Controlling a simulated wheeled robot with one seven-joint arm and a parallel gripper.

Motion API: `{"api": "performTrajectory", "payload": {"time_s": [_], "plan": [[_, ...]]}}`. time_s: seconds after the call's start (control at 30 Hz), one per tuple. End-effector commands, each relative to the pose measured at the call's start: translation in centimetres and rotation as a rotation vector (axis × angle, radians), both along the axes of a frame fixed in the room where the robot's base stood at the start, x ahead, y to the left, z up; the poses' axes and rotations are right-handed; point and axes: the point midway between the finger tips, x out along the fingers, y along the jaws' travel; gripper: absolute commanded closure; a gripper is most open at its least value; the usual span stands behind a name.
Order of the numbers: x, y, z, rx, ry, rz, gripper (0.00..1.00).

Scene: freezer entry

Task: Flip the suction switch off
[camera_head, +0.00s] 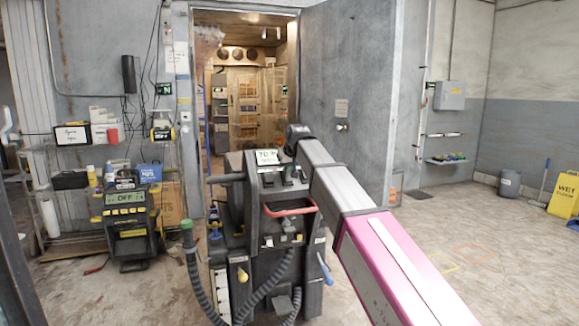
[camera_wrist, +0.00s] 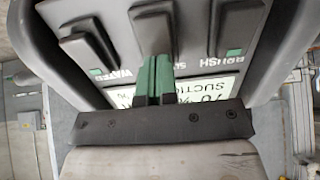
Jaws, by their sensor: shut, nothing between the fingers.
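The floor-cleaning machine (camera_head: 285,215) stands in front of me, and its display (camera_head: 267,157) reads 70. In the wrist view its panel is upside down, with a display (camera_wrist: 205,88) reading 70% suction. Three dark rocker switches sit in a row: the suction switch (camera_wrist: 152,28) in the middle, the water switch (camera_wrist: 88,45) at left and the brush switch (camera_wrist: 238,20) at right. My gripper (camera_wrist: 155,62) is shut and empty, its green fingertips at the suction switch's lower end. I cannot tell whether they touch; the fingers partly hide the suction label.
A black and yellow unit (camera_head: 130,215) with an OFF display stands at left beside a loaded shelf. The open freezer doorway (camera_head: 250,95) is behind the machine. Hoses (camera_head: 255,300) hang at its front. The floor at right is mostly clear, with a yellow wet sign (camera_head: 565,195) farther off.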

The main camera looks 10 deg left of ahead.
Motion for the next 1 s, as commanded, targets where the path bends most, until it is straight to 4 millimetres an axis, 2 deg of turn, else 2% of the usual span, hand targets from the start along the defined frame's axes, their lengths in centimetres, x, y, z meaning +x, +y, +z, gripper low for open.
{"api": "performTrajectory", "payload": {"time_s": [0.3,0.5,1.0], "plan": [[0.1,0.0,0.0,-0.001,0.002,0.000,1.00],[1.1,0.7,-0.3,-0.046,0.075,0.000,1.00],[0.0,0.0,-0.7,-0.044,0.072,0.000,1.00]]}}
